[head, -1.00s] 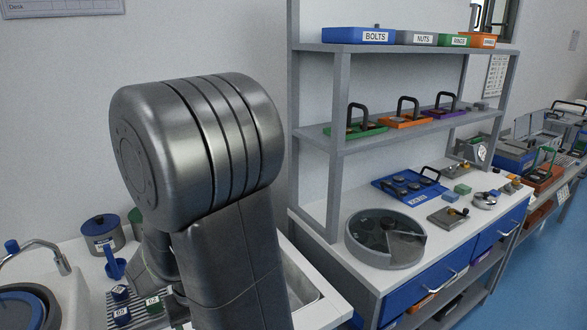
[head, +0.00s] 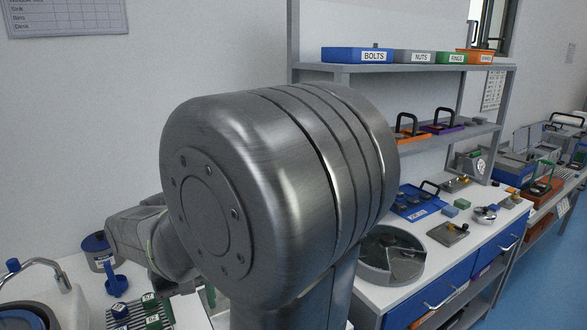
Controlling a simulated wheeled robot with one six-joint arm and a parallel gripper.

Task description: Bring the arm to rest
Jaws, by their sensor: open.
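My arm fills the middle of the head view, with a large grey metal joint in front of the wall and shelf. A thinner link of mine reaches behind it to the left, above the sink counter. My gripper is not visible in this view; it is out of frame or hidden behind my arm. I cannot tell whether it holds anything.
A shelf unit (head: 440,68) with labelled bins such as the blue BOLTS bin (head: 345,55) stands right of my arm. Below it, a round grey tray (head: 408,272) lies on the white bench. Blue floor is clear at far right.

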